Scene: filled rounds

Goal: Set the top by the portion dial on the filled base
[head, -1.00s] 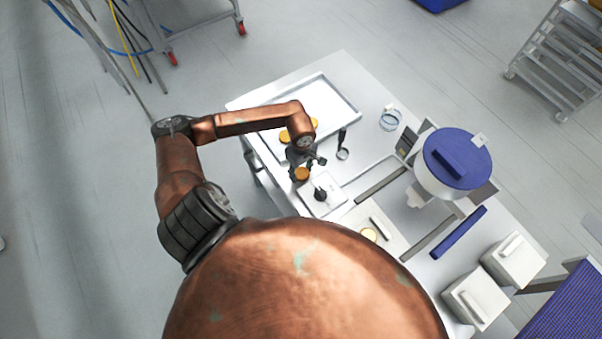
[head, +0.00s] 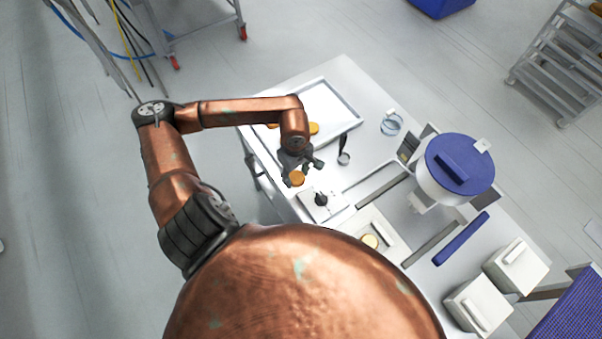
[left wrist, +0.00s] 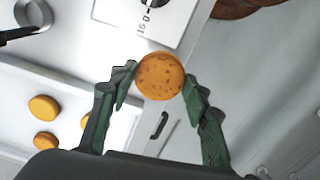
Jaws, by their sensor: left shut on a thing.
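My left gripper (head: 298,170) is shut on an orange-brown round top (head: 297,179), beside the white portion dial plate (head: 335,210) with its black knob (head: 320,199). In the left wrist view the speckled top (left wrist: 160,76) sits between the two green fingers (left wrist: 160,88), and part of the dial plate with a "15 g" mark (left wrist: 150,18) shows beyond it. The filled base (head: 370,241), a pale yellow round, lies on a light board to the right of and nearer than the dial, apart from the gripper. My right gripper is not in view.
A white tray (head: 349,117) at the back left holds several rounds (head: 314,128). A blue bar (head: 461,238) and white lidded boxes (head: 515,266) lie further right.

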